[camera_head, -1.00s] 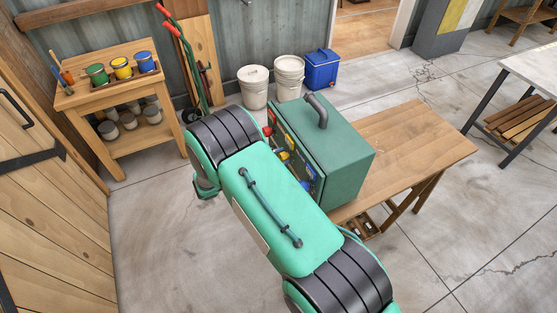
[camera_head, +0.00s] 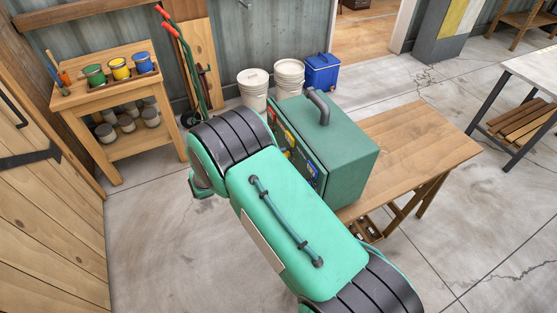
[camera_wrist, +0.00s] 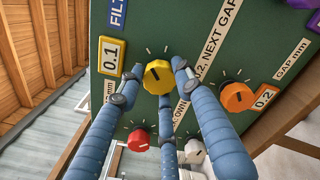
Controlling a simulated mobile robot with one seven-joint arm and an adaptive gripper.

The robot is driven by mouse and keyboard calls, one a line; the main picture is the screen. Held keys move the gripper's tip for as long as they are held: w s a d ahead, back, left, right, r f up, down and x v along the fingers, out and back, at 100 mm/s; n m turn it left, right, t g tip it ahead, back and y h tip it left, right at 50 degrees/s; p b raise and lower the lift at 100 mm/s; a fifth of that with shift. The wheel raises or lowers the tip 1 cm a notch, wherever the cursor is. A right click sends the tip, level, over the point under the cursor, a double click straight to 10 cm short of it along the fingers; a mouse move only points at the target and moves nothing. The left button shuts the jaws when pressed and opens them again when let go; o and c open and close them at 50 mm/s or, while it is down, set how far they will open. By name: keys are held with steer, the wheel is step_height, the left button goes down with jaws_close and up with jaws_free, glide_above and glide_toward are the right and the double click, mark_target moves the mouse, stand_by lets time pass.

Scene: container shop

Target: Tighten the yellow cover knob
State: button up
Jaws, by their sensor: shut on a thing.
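The yellow knob (camera_wrist: 158,76) sits on the front panel of a dark green box, with white tick marks around it and a dark pointer line on its face. My gripper (camera_wrist: 155,88) has blue, ribbed fingers that reach up to the panel and close around this knob, with a fingertip on its left, one on its right and one below. The green box (camera_head: 345,155) stands on a wooden bench in the head view. There my arm covers part of its front panel and hides my gripper.
An orange knob (camera_wrist: 237,97) is right of the yellow one. A red knob (camera_wrist: 138,140) and a white knob (camera_wrist: 194,151) are below. A yellow "0.1" plate (camera_wrist: 111,56) is at the left. The wooden bench (camera_head: 425,145) has bare room right of the box.

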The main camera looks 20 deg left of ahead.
steer(key=shift+s+d+f, duration=0.1)
steer(key=shift+f, duration=0.35)
steer(key=shift+c, duration=0.2)
steer(key=o, duration=1.2)
steer(key=shift+f, duration=0.1)
steer(key=shift+c, duration=0.2)
steer(key=shift+a+r, duration=0.2)
steer(key=shift+r, duration=0.1)
steer(key=v, duration=1.1)
steer(key=shift+s+a, duration=0.2)
steer(key=shift+a, duration=0.1)
